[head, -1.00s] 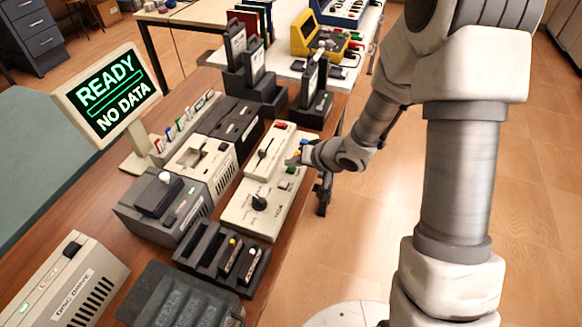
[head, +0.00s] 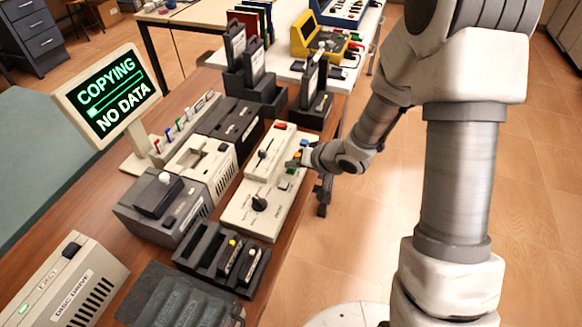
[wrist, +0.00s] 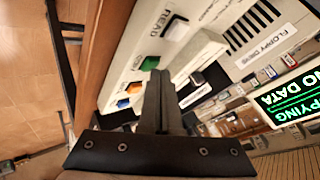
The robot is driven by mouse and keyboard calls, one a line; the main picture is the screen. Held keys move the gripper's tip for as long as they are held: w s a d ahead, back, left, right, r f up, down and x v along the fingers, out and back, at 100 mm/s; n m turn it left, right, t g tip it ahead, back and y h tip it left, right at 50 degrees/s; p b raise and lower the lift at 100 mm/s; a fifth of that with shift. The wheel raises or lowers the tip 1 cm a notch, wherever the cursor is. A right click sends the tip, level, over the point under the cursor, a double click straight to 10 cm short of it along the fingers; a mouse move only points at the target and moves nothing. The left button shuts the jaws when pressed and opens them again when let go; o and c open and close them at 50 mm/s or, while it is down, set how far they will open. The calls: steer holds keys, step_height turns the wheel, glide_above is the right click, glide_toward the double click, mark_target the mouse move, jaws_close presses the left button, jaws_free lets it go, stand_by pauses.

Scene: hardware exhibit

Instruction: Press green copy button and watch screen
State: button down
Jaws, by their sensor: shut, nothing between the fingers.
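The screen (head: 108,92) on the left of the table reads "COPYING" above "NO DATA" in green and white, with a short progress bar between the lines. Part of it shows in the wrist view (wrist: 290,100). The green button (wrist: 150,63) is on the cream control panel (head: 238,212), in a row with white, blue and orange buttons. My gripper (wrist: 160,75) is shut and empty, its fingertips right at the green button. I cannot tell whether they touch it. In the head view my gripper (head: 294,163) reaches over the panel's right side and partly hides the buttons.
A black knob (head: 259,203) and a slider (head: 265,150) are on the same panel. A dark slotted rack (head: 222,258) stands in front, and a disc drive (head: 65,285) at the lower left.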

mark_target(294, 172)
steer(key=shift+r+p, duration=0.7)
steer(key=shift+p, duration=0.05)
step_height(294, 172, up, 5)
steer(key=p, duration=0.5)
stand_by(0.6)
